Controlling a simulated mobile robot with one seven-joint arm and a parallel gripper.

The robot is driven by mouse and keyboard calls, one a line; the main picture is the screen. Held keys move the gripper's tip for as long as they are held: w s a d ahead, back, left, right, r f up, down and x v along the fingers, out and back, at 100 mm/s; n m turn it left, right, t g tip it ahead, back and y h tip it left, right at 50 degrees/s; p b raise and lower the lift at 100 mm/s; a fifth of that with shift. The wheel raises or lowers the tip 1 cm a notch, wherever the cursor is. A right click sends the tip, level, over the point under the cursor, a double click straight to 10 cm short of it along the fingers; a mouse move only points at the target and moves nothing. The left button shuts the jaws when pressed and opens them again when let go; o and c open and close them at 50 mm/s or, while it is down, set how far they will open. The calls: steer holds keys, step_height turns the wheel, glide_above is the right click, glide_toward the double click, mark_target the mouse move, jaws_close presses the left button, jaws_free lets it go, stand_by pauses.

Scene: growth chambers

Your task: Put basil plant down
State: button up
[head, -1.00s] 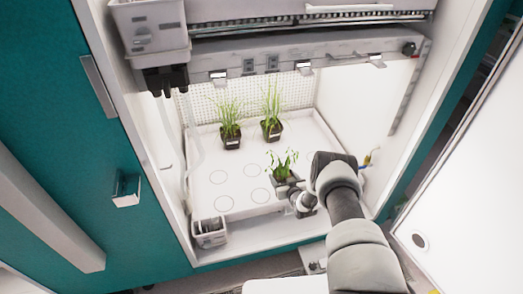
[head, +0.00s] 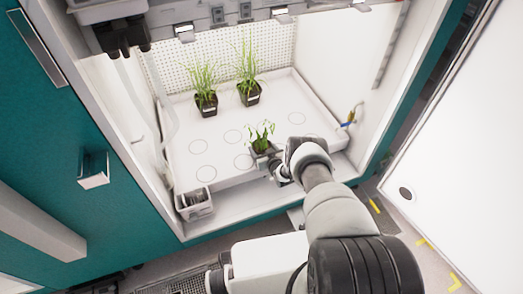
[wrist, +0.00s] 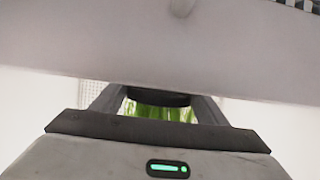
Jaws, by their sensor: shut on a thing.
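The basil plant (head: 262,137) is a small leafy green plant in a dark pot, at the front of the white tray (head: 185,172) inside the growth chamber. My gripper (head: 270,158) is shut on its pot from the front right. The plant looks upright; whether the pot's base touches the tray cannot be told. In the wrist view, green leaves (wrist: 158,112) and a dark rim show between the two fingers, and the rest of the pot is hidden.
Two pots of tall grassy plants (head: 205,92) (head: 248,72) stand at the tray's back left. Several marked circles on the tray are empty. A small grey basket (head: 194,204) sits at the front left. Chamber walls and an overhead bar (head: 235,18) bound the space.

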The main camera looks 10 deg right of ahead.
stand_by(0.3)
steer(key=o, duration=1.2)
steer(key=shift+f, duration=0.15)
steer(key=shift+r, duration=0.3)
steer(key=p+v, duration=0.5)
steer(key=v, duration=0.6)
steer(key=shift+s+d+p, duration=0.1)
steer(key=shift+s+p, duration=0.2)
steer(key=shift+s, duration=0.1)
